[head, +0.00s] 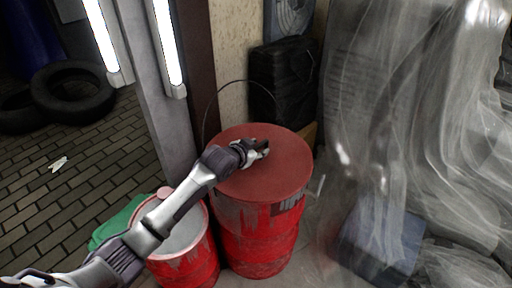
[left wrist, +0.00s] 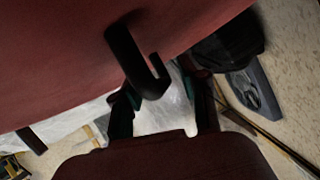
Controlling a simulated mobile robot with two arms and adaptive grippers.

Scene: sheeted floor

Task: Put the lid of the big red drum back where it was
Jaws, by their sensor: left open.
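The big red drum (head: 255,240) stands upright near the middle of the head view. Its dull red lid (head: 285,172) covers the top and looks roughly level. My left gripper (head: 262,150) is over the middle of the lid, open. In the left wrist view the lid (left wrist: 60,60) fills the upper left, and a black handle (left wrist: 140,65) stands out from it. The fingers of my left gripper (left wrist: 165,108) show on either side of the handle's end. I cannot tell whether they touch it. My right gripper is out of view.
A smaller red drum (head: 190,265) with a pale top stands close on the left. A thin dark hoop (head: 222,88) rises behind the big drum, near a black case (head: 285,80). Clear plastic sheeting (head: 370,120) hangs on the right. Tyres (head: 72,92) lie far left.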

